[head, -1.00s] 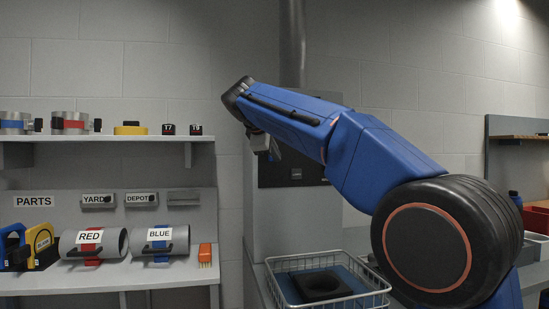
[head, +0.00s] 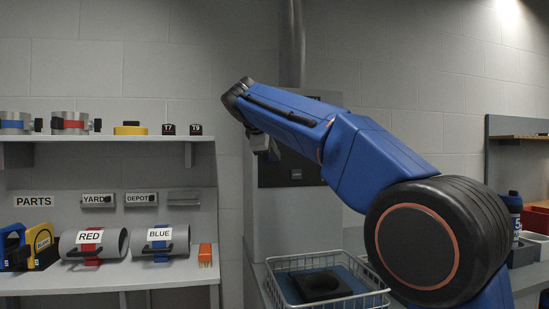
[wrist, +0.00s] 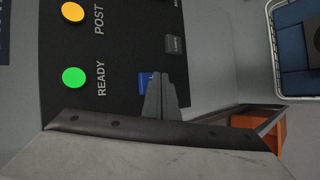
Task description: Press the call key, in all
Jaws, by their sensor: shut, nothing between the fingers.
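In the wrist view a dark control panel (wrist: 118,20) carries a yellow POST light (wrist: 73,12), a green READY light (wrist: 74,77) and a grey key (wrist: 173,44) whose label I cannot read surely. A blue key (wrist: 144,82) lies beside and partly behind my fingertips; its label is mostly hidden, so I cannot confirm it as the call key. My gripper (wrist: 161,84) is shut and empty, its tips over the blue key's edge. I cannot tell whether they touch it. In the head view my gripper (head: 270,150) is at the left side of the dark panel (head: 310,174).
A wire basket (head: 290,262) with a dark block stands below the panel. Shelves at left hold the RED tube (head: 112,243), the BLUE tube (head: 182,241) and an orange item (head: 205,255).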

